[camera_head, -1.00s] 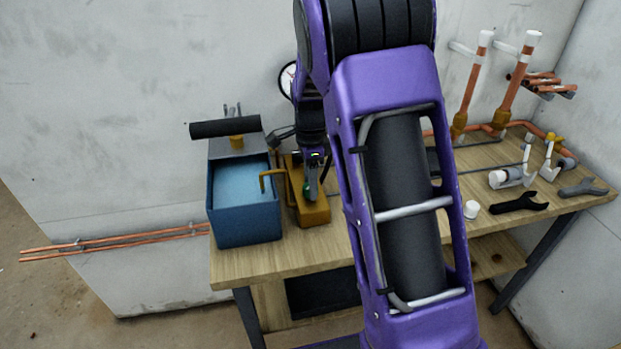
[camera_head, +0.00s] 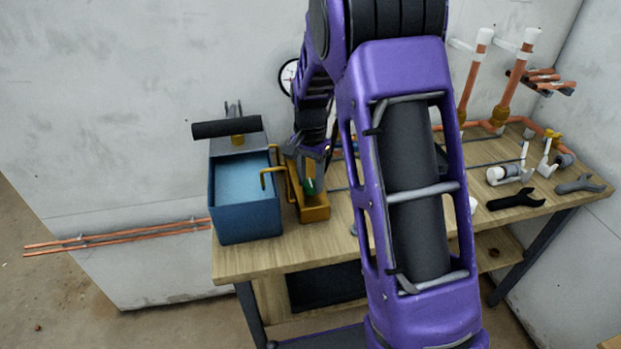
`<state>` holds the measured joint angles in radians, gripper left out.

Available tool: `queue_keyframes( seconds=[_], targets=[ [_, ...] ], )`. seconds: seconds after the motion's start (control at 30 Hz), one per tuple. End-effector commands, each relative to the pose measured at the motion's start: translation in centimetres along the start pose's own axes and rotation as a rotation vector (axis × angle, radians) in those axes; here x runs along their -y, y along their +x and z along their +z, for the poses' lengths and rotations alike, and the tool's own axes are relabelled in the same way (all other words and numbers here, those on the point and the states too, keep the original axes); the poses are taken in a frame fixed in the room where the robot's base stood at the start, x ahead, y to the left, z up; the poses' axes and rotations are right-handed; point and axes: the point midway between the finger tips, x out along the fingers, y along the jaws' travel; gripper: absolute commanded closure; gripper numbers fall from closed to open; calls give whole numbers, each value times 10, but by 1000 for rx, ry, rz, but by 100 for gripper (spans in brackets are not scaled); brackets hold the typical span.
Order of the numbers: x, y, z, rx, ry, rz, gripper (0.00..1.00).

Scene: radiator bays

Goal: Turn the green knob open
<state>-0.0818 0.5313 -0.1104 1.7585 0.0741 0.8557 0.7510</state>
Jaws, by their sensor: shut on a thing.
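The green knob (camera_head: 309,186) sits on a yellow box-like body (camera_head: 315,214) on the wooden workbench, just right of the blue tank. Only a small part of the knob shows. My gripper (camera_head: 313,180) points down over the yellow body and is shut on the green knob. Its fingers hide most of the knob, so its turn angle cannot be read.
The blue tank (camera_head: 245,218) with a black-handled lever (camera_head: 226,129) stands close on the left. A bent yellow pipe (camera_head: 266,178) lies between it and the yellow body. Wrenches (camera_head: 516,200), fittings and copper pipes (camera_head: 510,85) occupy the right. The bench front (camera_head: 270,258) is clear.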

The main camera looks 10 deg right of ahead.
Motion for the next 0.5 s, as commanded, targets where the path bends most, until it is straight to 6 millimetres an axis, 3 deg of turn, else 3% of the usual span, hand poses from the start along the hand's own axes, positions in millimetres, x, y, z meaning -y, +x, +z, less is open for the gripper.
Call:
queue_keyframes(
  seconds=[0.5],
  targets=[
    [1,0,1,0,-46,0,100]
  ],
)
